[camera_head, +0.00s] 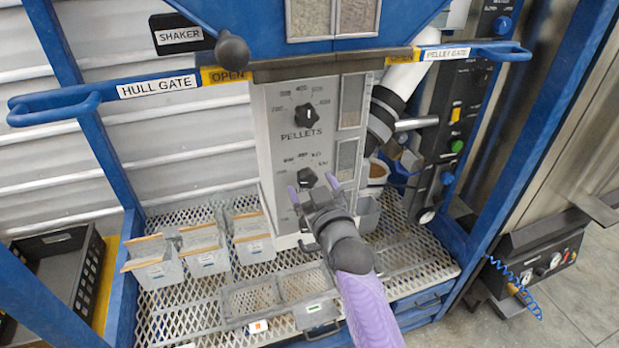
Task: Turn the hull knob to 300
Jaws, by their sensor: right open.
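The hull knob (307,178) is the lower black knob on the pale control panel. Its scale numbers are too small to read surely, and the label under it is mostly hidden by my right gripper. My right gripper (313,187) is open, with its two fingertips just below and to either side of the hull knob in the picture. I cannot tell whether they touch it. The upper black knob (305,115), labelled PELLETS, sits above it on the same panel. My left gripper is not in view.
Blue gate handles stick out at the left, marked HULL GATE (158,87), and right, marked PELLET GATE (447,53). Several small bins (153,262) stand on the mesh shelf (185,305) at the left. A black crate (62,262) is at far left. Blue posts flank the hopper.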

